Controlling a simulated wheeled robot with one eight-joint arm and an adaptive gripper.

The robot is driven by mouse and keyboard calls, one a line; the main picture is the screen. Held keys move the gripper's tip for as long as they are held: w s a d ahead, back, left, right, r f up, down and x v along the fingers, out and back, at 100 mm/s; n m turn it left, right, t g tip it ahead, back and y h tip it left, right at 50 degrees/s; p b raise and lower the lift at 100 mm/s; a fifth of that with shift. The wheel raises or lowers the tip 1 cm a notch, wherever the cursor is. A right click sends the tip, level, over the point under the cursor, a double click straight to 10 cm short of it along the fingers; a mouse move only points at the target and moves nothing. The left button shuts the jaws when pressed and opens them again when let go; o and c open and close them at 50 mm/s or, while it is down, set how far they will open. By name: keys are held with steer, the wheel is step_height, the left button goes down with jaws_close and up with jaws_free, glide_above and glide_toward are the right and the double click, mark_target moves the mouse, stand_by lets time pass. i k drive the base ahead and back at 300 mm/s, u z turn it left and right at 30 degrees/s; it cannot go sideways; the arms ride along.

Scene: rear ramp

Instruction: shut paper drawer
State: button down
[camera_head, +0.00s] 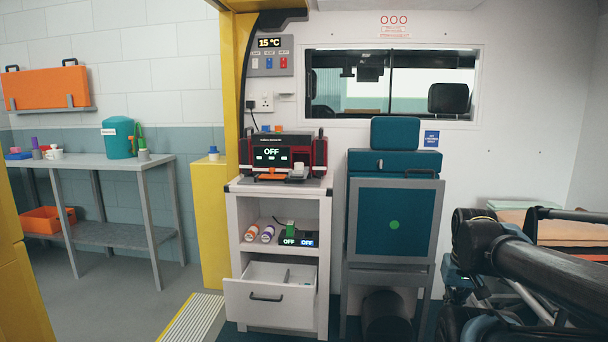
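A white drawer (240,303) with a dark bar handle (266,297) is at the bottom of the white cabinet (325,240), left of centre. The drawer stands open, pulled out toward me, and its inside shows above the front panel. A small grey piece, perhaps a divider, shows inside; I cannot tell what else it holds. I see no label that names it as the paper drawer. My black arm (530,275) reaches in at the right, well away from the drawer. My gripper is not visible.
The cabinet carries a red-black device (312,153) on top and small bottles (267,233) on its shelf. A yellow post (210,225) and a ribbed step (195,318) are to the left. A loaded stretcher (570,232) stands at right.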

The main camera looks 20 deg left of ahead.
mark_target(293, 174)
steer(key=i, duration=1.15)
steer(key=u, duration=0.4)
